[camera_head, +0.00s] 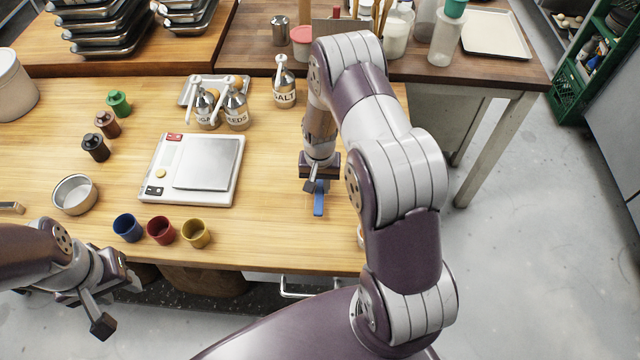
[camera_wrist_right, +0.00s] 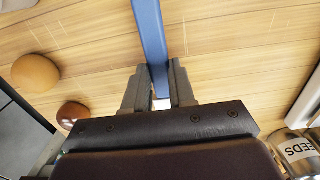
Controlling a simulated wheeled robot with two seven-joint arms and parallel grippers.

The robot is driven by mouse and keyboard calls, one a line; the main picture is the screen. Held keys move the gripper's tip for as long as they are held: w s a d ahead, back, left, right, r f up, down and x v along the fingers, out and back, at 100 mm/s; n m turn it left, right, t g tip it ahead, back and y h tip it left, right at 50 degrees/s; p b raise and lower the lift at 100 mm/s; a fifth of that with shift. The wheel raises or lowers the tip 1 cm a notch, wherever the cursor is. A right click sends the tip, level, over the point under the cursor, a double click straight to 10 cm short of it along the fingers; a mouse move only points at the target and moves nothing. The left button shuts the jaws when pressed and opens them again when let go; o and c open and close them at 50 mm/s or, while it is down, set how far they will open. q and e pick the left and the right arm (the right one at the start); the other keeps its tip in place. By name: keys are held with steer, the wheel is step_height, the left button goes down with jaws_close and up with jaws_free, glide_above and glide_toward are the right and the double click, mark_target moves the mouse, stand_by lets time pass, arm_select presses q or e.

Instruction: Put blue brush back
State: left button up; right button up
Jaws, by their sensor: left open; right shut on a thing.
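The blue brush (camera_head: 319,199) is in my right gripper (camera_head: 318,180), over the right part of the wooden table in the head view. In the right wrist view the blue handle (camera_wrist_right: 150,35) runs up between the two fingers of the gripper (camera_wrist_right: 160,88), which are shut on it. I cannot tell whether the brush touches the tabletop. The brush's other end is hidden by the gripper. My left gripper (camera_head: 115,305) is open and empty, off the table's front edge at the lower left.
A scale (camera_head: 205,165) and blue (camera_head: 128,228), red (camera_head: 160,230) and yellow (camera_head: 196,232) cups stand left of the brush. Labelled jars, one a salt jar (camera_head: 285,90), stand behind. Two round brown objects (camera_wrist_right: 36,73) show in the right wrist view. The tabletop between scale and brush is clear.

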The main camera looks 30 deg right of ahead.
steer(key=shift+f, duration=0.95)
steer(key=shift+f, duration=0.1)
steer(key=o, duration=0.9)
